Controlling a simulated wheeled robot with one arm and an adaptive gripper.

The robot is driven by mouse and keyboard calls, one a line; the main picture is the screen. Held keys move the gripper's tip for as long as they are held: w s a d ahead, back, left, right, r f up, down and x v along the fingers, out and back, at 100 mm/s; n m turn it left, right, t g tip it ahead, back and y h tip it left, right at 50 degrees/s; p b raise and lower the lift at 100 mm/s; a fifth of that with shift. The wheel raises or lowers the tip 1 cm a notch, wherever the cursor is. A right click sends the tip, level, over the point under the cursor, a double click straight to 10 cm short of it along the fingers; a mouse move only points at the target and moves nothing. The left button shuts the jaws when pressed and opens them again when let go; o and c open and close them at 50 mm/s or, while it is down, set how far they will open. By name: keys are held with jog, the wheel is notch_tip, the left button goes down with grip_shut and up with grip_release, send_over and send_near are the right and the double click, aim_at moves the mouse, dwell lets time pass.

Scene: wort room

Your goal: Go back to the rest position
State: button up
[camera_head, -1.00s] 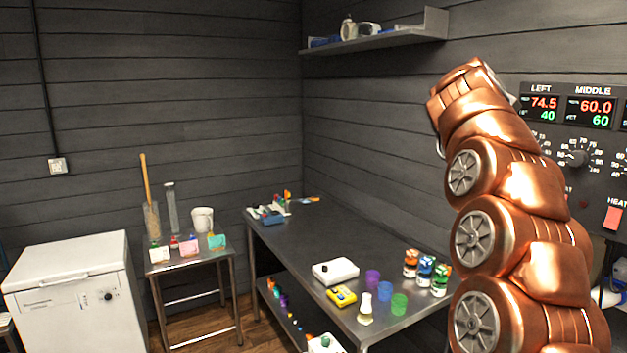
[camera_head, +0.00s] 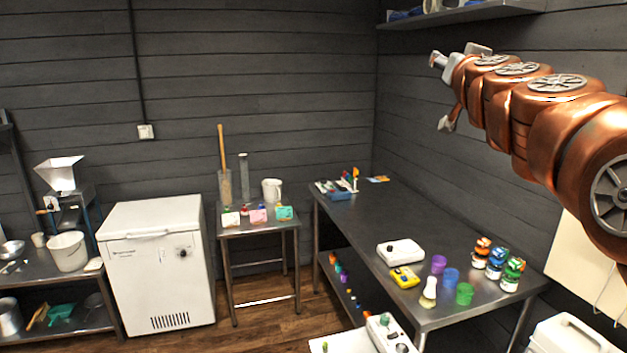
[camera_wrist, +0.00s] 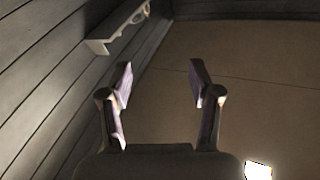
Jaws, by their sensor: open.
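My gripper (camera_head: 441,92) is at the end of my copper-coloured arm, raised high at the upper right in the head view, in front of the dark plank wall. In the wrist view my gripper (camera_wrist: 160,82) shows its two fingers spread apart with nothing between them. Beyond them are a plain brownish surface and a plank wall. My gripper is well above the steel table (camera_head: 350,225) and touches nothing that I can see.
A wall shelf (camera_head: 470,14) is close above my gripper, and it shows in the wrist view (camera_wrist: 112,32). The table bears a white device (camera_head: 400,252), coloured cups and jars. A small stand (camera_head: 262,228) and white cabinet (camera_head: 160,262) are left. Floor shows between them.

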jog(key=s+a+f+n+g+y, duration=0.35)
jog(key=a+f+n+y, duration=0.2)
jog(key=a+f, duration=0.65)
jog(key=s+a+f+g+y, duration=0.1)
jog(key=s+a+f+g, duration=0.3)
jog(key=s+f, duration=0.6)
jog(key=s+a+f+g+y, duration=0.15)
jog(key=s+f+g, duration=0.4)
jog(key=f, duration=0.85)
jog(key=s+d+f+g+h, duration=0.1)
jog(key=s+d+f+g, duration=0.1)
jog(key=s+f, duration=0.3)
jog(key=s+d+f+g+h, duration=0.2)
jog(key=s+f, duration=0.3)
jog(key=s, duration=0.8)
jog(key=s+d+f+m+g+h+b, duration=0.1)
jog(key=s+d+f+g, duration=0.3)
jog(key=s, duration=0.5)
jog(key=shift+f+g+h, duration=0.3)
jog(key=shift+f+h, duration=0.1)
jog(key=shift+f, duration=0.45)
